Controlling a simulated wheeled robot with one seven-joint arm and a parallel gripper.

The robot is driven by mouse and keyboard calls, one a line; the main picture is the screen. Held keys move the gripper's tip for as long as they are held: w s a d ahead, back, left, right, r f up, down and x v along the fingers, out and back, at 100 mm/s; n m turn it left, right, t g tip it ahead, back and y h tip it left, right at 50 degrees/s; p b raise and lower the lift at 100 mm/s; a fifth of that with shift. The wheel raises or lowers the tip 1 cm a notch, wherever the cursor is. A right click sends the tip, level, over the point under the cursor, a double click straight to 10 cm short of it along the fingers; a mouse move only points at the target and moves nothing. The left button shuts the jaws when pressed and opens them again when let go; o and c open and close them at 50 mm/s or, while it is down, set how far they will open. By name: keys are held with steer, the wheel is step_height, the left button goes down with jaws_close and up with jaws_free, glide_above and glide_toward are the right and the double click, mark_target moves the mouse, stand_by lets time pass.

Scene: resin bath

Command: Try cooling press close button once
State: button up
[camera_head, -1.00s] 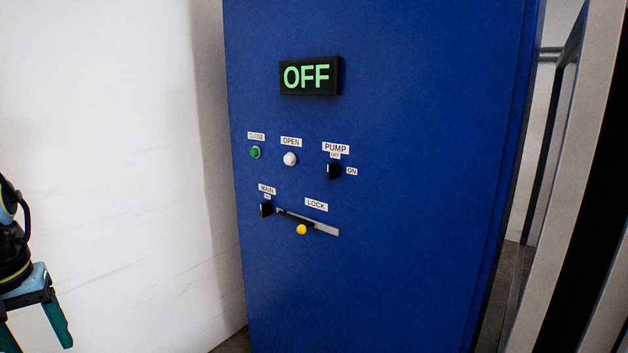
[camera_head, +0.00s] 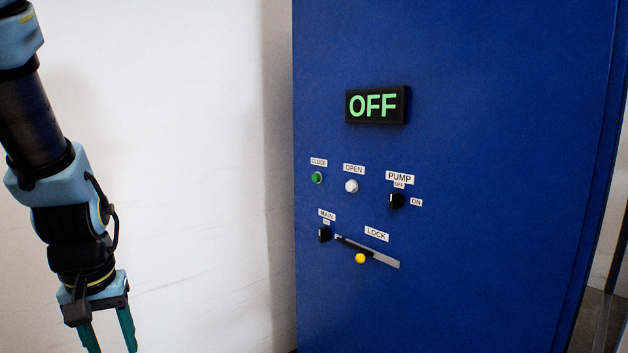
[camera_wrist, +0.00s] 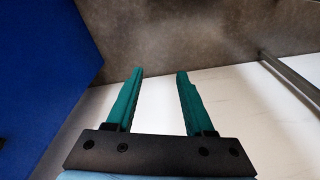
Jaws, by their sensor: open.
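The blue cabinet (camera_head: 470,240) stands at the right in the head view. Its green close button (camera_head: 317,178) sits under a CLOSE label, at the left of the panel. My gripper (camera_head: 110,335) hangs at the lower left, pointing down, in front of the white wall and well left of the button. Its green fingers are apart with nothing between them; this also shows in the wrist view (camera_wrist: 159,85). The button does not show in the wrist view.
A white open button (camera_head: 351,186), a pump switch (camera_head: 397,201), a main switch (camera_head: 325,234) and a lock lever with yellow knob (camera_head: 360,258) share the panel. A display (camera_head: 377,105) reads OFF. The space before the panel is clear.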

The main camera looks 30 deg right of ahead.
jaws_close()
stand_by(1.4)
